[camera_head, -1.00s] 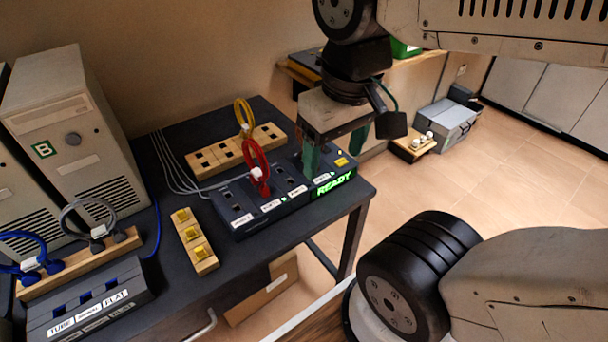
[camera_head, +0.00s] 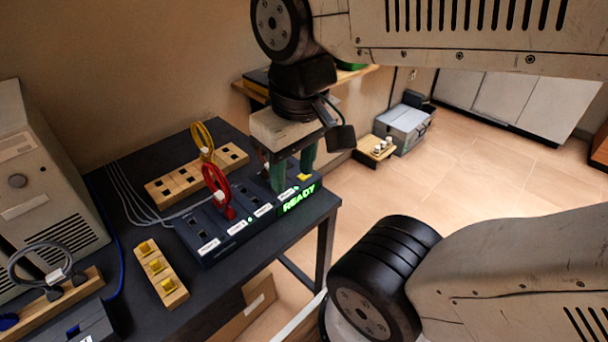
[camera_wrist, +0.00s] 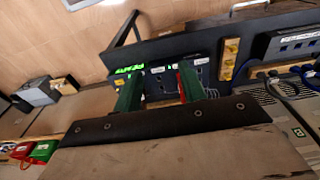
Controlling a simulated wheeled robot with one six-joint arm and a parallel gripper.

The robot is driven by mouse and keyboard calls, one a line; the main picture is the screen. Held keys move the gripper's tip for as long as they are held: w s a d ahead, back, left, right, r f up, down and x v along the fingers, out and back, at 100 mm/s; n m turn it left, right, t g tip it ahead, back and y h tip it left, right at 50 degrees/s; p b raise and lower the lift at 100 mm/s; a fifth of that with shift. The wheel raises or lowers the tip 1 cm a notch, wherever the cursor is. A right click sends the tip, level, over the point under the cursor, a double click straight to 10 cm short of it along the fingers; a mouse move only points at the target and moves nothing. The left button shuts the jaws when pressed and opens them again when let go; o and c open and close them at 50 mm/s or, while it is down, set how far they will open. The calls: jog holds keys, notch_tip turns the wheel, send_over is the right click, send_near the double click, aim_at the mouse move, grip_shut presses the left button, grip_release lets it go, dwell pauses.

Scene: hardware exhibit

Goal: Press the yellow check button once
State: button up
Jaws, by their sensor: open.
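The yellow check button (camera_head: 304,177) sits on top of the dark device (camera_head: 208,248), at its right end behind the lit green READY display (camera_head: 298,200). My gripper (camera_head: 292,172) is open and points down over this end of the device, its green fingers apart with nothing between them. The fingertips are close to the button, partly in front of the device top; contact cannot be told. In the wrist view, my gripper (camera_wrist: 160,70) spans part of the device, with the READY display (camera_wrist: 130,70) by the left finger.
A red cable loop (camera_head: 216,182) stands plugged into the device beside my fingers. A yellow loop (camera_head: 202,136) stands on a wooden socket block behind. A wooden strip with yellow pieces (camera_head: 162,277) lies in front. The dark table (camera_head: 140,235) ends just right of the device.

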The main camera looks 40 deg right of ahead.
grip_shut()
dwell(1.4)
